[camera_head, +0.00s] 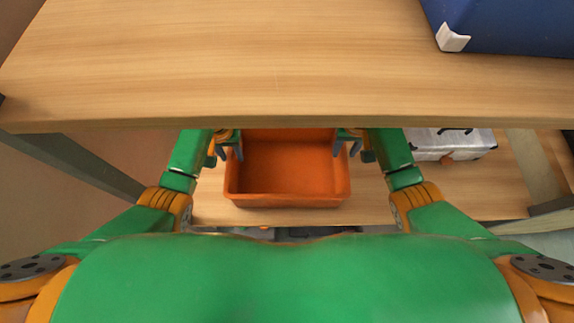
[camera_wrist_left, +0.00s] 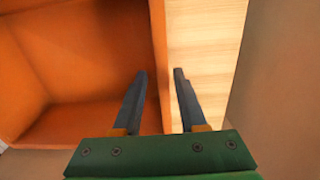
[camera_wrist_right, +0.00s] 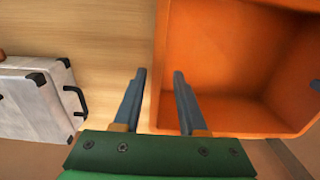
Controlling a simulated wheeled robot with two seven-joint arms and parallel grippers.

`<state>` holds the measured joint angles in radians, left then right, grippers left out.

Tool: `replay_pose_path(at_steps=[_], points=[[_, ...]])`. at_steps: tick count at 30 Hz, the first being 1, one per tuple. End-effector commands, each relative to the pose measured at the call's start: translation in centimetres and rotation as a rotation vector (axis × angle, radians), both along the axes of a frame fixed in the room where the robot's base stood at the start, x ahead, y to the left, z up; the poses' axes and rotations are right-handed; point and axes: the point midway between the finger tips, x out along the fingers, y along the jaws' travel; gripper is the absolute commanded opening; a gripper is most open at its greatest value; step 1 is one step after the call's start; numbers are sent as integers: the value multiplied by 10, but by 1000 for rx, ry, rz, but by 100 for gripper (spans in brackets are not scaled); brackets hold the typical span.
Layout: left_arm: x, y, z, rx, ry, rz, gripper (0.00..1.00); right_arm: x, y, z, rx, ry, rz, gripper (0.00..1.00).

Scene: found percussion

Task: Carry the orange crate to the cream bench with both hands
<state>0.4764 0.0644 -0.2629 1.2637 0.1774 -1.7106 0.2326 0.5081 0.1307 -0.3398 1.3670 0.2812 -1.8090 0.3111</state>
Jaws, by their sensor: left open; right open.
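The orange crate (camera_head: 288,201) is open and empty in what shows of it, and sits on the lower wooden shelf (camera_head: 450,205). Its far part is hidden under the upper board. My left gripper (camera_head: 229,150) is open at the crate's left side. In the left wrist view the crate's side wall (camera_wrist_left: 158,45) lies between its fingers, one inside and one outside. My right gripper (camera_head: 347,146) is open at the right side. In the right wrist view the wall (camera_wrist_right: 159,60) lies between its fingers too. I cannot make out a cream bench.
The upper wooden board (camera_head: 250,65) hangs over the crate's far part. A blue case (camera_head: 510,25) stands on it at the top right. A silver case (camera_head: 450,143) with dark corners lies on the lower shelf, right of the crate. A grey post (camera_head: 85,170) stands at the left.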

Motion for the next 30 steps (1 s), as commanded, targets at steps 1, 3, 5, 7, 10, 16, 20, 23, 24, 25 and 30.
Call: replay_pose_path(at_steps=[1,3,5,7,10,16,20,23,24,25,30], points=[[-1,0,-7,1,4,0,41,-1,0,-7,-1,5,0,41],[-2,0,-19,1,6,0,41,-2,0,-19,-1,5,0,41],[-1,0,-29,1,5,-1,41,-1,0,-29,0,6,-1,41],[-1,0,-40,1,4,-1,41,-2,0,-40,0,6,-1,41],[-1,0,-53,1,5,0,41,-1,0,-53,0,4,0,41],[-1,0,-64,1,1,0,41,0,0,-64,0,0,1,41],[-1,0,-65,1,1,0,41,0,0,-64,0,0,0,41],[-1,0,-64,1,1,0,41,0,0,-64,0,0,0,41],[-1,0,-64,1,1,0,30,0,0,-64,0,0,0,30],[-1,0,-64,1,1,0,22,0,0,-64,0,0,0,22],[-1,0,-64,1,1,0,0,0,0,-64,0,0,0,0]])
